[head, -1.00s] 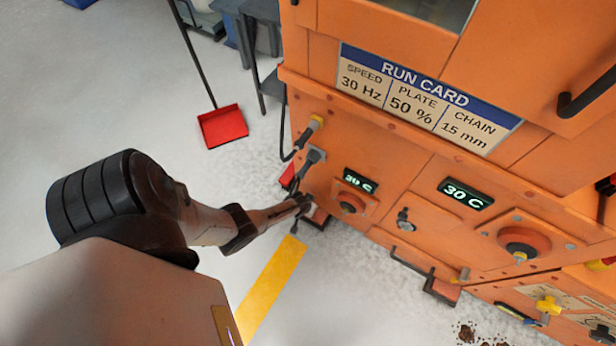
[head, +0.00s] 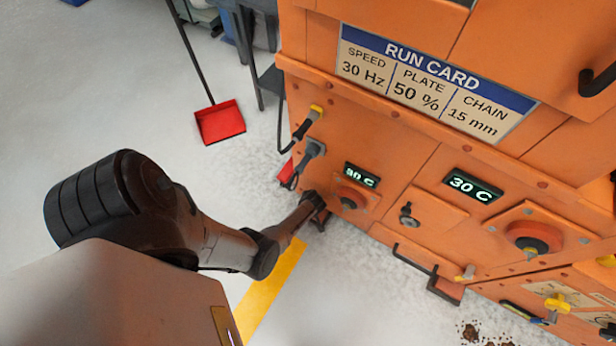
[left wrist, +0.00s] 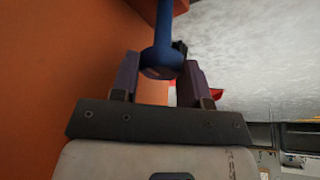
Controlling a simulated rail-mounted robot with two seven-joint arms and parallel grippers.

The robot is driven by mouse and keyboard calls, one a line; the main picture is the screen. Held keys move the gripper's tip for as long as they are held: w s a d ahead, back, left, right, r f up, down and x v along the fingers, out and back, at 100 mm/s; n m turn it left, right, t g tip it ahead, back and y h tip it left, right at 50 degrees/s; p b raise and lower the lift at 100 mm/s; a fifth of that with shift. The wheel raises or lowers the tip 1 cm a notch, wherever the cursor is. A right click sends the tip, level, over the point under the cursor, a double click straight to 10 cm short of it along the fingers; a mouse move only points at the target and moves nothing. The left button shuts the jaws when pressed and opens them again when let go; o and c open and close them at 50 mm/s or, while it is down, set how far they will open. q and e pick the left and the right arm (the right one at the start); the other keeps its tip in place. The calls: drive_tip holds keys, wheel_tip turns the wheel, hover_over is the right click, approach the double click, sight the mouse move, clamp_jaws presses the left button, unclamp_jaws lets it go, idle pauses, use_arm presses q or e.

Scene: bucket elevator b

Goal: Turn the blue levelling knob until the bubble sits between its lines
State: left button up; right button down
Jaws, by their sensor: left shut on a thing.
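The blue levelling knob (left wrist: 161,62) shows in the left wrist view as a blue stem with a round end, beside the orange machine wall. My left gripper (left wrist: 160,76) has a finger on each side of its round end and is shut on it. In the head view my left gripper (head: 318,204) is low at the machine's left corner, and the knob there is too small or hidden to make out. I cannot make out the bubble or its lines in either view. My right gripper is not in view.
The orange machine carries a run card (head: 432,84), a left display (head: 360,175) and a right display (head: 472,185). Red-orange round knobs, a black handle and yellow fittings stick out of its front. A red dustpan (head: 220,122) stands on the open floor at left.

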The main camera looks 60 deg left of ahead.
use_arm(q)
drive_tip(key=shift+n+g, duration=0.3)
drive_tip(key=shift+n, duration=0.3)
drive_tip(key=o, duration=0.9)
